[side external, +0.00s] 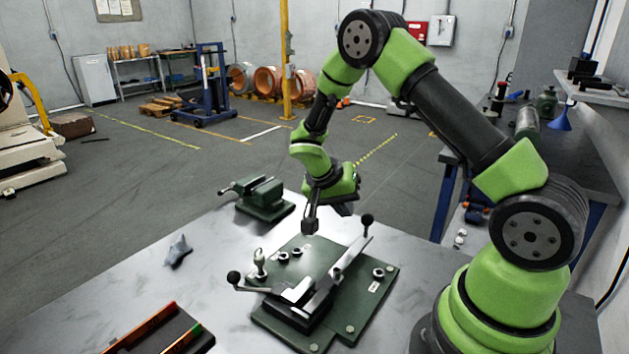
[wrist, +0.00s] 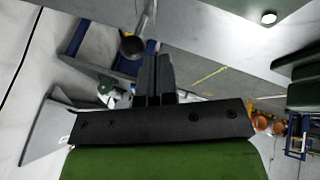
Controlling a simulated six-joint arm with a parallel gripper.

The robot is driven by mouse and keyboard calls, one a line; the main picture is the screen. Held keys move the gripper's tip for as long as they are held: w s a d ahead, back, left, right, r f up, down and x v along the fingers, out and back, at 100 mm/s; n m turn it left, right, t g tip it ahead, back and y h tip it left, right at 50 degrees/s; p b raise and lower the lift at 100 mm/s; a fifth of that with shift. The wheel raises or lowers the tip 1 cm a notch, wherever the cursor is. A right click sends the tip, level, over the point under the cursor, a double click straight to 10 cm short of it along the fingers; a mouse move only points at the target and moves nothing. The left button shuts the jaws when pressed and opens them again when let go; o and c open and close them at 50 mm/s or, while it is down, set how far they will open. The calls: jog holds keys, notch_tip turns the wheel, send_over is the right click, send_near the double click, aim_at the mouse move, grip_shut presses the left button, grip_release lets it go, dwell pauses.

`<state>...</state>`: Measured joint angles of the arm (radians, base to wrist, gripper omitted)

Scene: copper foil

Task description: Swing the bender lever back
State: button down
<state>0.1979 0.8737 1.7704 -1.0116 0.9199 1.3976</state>
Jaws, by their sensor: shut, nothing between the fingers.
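The bender (side external: 375,300) is a dark green base plate on the bench. A long grey lever (side external: 338,266) with a black ball knob (side external: 367,219) slants up toward the back right. A shorter arm (side external: 262,289) with a black knob (side external: 233,277) points left. I cannot tell for sure which is the bender lever. My gripper (side external: 310,228) hangs above the back of the plate, left of the raised knob and apart from it. In the wrist view my fingers (wrist: 154,62) are together and empty; a black ball knob (wrist: 132,46) shows just left of their tips.
A green vise (side external: 264,196) stands behind the bender. A grey star-shaped piece (side external: 178,250) lies to the left. A dark tray (side external: 160,332) with orange and green edges is at the front left. The bench (side external: 120,280) between them is clear.

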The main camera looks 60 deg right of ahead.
jog(key=w+v, duration=0.1)
jog(key=v, duration=1.1)
jog(key=s+a+r+n+t+y, duration=0.3)
jog(key=s+a+r+n+t, duration=0.1)
jog(key=s, duration=0.5)
jog(key=s+a+r+n+t+y, duration=0.4)
jog(key=s+a+r+n+t, duration=0.1)
jog(key=s+a+r, duration=0.2)
jog(key=shift+s+a+r+n+t, duration=0.3)
jog(key=shift+s+r+n, duration=0.15)
jog(key=shift+s, duration=0.6)
